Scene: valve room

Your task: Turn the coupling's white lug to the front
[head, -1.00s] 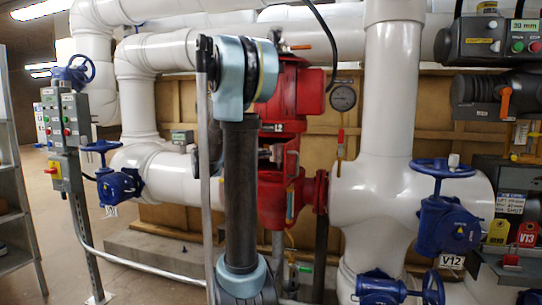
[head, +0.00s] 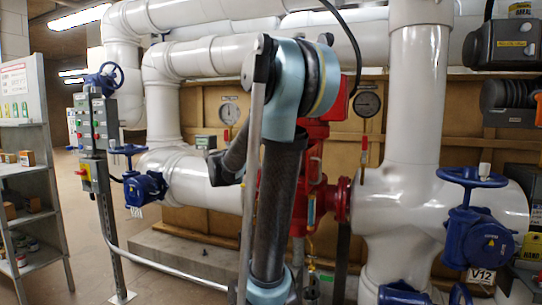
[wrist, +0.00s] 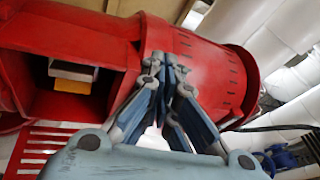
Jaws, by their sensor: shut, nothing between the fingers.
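In the wrist view, a red housing (wrist: 195,60) fills the upper part. A pale block with a yellow part (wrist: 73,72) shows inside its open window at left. I cannot tell whether this belongs to the coupling or is the white lug. My gripper (wrist: 165,62) is shut and empty, its fingers in front of the red housing, right of the window. Whether they touch it is unclear. In the head view, the red housing (head: 318,155) is mostly hidden behind my arm, and I cannot make out my gripper there.
Large white pipes (head: 405,110) stand close around the red housing. Blue valves (head: 478,225) are at right and another blue valve (head: 143,188) at left. A control post (head: 98,135) and a grey shelf (head: 40,200) stand farther left. Floor shows between shelf and pipes.

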